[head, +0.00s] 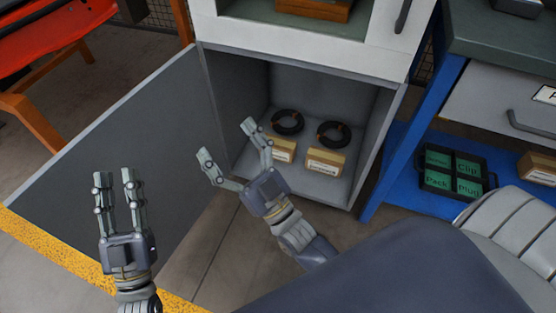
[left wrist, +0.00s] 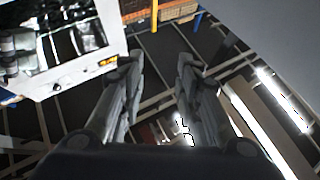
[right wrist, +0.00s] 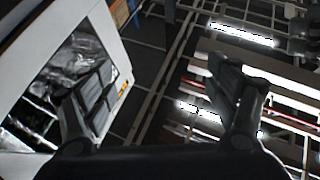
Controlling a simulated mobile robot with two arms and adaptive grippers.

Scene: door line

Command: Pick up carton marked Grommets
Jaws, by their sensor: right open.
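Two small cardboard cartons with pale labels sit on the floor of the open lower cabinet. The left carton (head: 281,150) is partly covered by my right gripper. The right carton (head: 325,163) is in clearer view. Both labels are too small to read surely, so I cannot tell which one says Grommets. My right gripper (head: 228,141) is open and empty, in front of the cabinet opening and left of the cartons. My left gripper (head: 115,177) is open and empty, in front of the open door. The wrist views show empty fingers and no carton.
Black coils (head: 288,122) lie behind the cartons. The open grey cabinet door (head: 140,150) spreads to the left. A blue shelf (head: 400,190) at right holds a dark tray (head: 452,172) of green labelled boxes and another carton (head: 540,167). An orange-red item (head: 50,45) is at upper left.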

